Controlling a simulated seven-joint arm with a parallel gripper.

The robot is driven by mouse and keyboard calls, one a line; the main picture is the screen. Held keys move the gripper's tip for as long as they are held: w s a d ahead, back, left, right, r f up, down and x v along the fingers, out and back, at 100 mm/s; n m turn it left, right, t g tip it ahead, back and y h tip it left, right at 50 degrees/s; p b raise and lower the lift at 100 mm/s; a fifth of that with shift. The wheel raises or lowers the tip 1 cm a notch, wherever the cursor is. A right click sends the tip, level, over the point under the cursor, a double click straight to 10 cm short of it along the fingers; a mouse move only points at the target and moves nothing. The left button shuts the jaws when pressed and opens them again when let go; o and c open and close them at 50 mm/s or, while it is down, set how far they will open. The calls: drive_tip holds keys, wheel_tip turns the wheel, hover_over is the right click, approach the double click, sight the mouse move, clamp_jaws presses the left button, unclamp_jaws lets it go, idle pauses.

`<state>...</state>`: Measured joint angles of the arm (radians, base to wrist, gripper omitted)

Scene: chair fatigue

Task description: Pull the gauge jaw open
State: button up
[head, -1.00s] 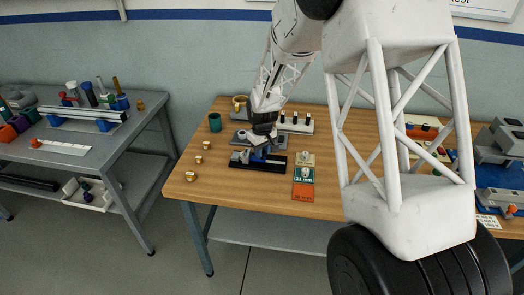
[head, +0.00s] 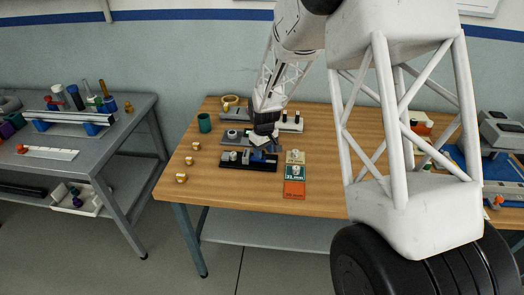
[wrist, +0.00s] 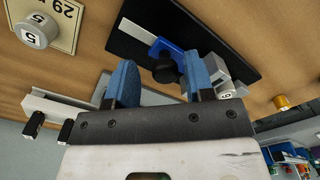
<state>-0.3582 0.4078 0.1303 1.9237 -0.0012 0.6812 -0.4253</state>
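The gauge has a black base (head: 235,164) near the front left of the wooden table, with a blue jaw (head: 257,155) on it. In the wrist view, the blue jaw (wrist: 163,49) sits on a pale bar, with a dark knob (wrist: 166,71) on its near side. My gripper (wrist: 160,68) is open, with one blue finger on each side of the knob. Contact with the knob cannot be made out. In the head view my gripper (head: 265,139) is over the gauge's right part and partly hides the jaw.
Grey numbered blocks (wrist: 226,88) stand close beside the right finger. Cards with weights (head: 294,173) lie right of the gauge. A rack with black-topped pegs (head: 291,122) is behind. A green cup (head: 204,122) and brass weights (head: 182,177) stand at left.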

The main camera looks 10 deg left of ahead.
drive_tip(key=shift+a+r, duration=0.1)
drive_tip(key=shift+r, duration=0.1)
drive_tip(key=shift+r, duration=3.75)
drive_tip(key=shift+s+d+r, duration=0.15)
drive_tip(key=shift+d+r, duration=0.1)
drive_tip(key=s+d+r+m+t, duration=0.1)
drive_tip(key=s+d+r+m, duration=0.3)
drive_tip(key=s+d+r, duration=1.35)
drive_tip(key=s+d+m, duration=0.2)
drive_tip(key=s+d, duration=0.3)
drive_tip(key=s, duration=0.8)
drive_tip(key=s+d+r+m+t, duration=0.1)
drive_tip(key=s+d+m, duration=0.2)
drive_tip(key=s, duration=0.9)
drive_tip(key=shift+s+d+r+t, duration=0.15)
drive_tip(key=shift+s+d+t, duration=0.2)
drive_tip(key=shift+d, duration=0.6)
